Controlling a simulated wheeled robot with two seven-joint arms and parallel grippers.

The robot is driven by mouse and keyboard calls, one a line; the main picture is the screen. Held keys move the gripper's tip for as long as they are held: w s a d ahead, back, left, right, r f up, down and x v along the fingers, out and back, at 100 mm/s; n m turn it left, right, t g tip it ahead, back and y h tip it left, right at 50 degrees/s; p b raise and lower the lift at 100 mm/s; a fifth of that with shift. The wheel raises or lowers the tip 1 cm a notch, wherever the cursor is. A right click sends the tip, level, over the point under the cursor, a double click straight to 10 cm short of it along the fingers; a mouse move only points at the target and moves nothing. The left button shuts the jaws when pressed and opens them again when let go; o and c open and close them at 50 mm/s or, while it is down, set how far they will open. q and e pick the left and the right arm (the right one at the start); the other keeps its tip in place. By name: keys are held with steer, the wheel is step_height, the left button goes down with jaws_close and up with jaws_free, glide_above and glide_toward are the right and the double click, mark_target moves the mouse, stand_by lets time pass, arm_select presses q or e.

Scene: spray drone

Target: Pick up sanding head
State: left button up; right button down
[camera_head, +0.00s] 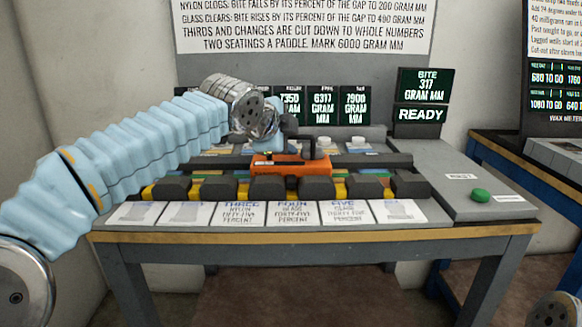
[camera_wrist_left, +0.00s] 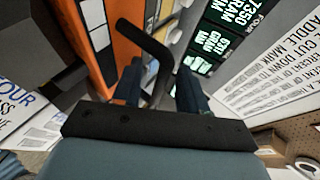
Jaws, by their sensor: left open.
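The sanding head, as I take it, is an orange block (camera_head: 291,166) with a dark upright handle, sitting on the dark rail across the bench. In the left wrist view its orange body (camera_wrist_left: 122,48) is at upper left and its bent black handle (camera_wrist_left: 150,42) reaches down between the fingers. My left gripper (camera_head: 281,132) is just above and behind the block, partly hidden by its own wrist. In the left wrist view its two fingers (camera_wrist_left: 160,88) are apart, one on each side of the handle; contact cannot be told.
Dark blocks (camera_head: 318,188) line the bench front above printed cards (camera_head: 293,212). Small screens (camera_head: 355,104) stand behind. A sign reading READY (camera_head: 420,115) and a green button (camera_head: 480,195) are at right. The bench's grey right end (camera_head: 440,165) is mostly clear.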

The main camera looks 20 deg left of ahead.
arm_select(q)
steer(key=shift+c, duration=0.2)
jaws_close()
stand_by(1.1)
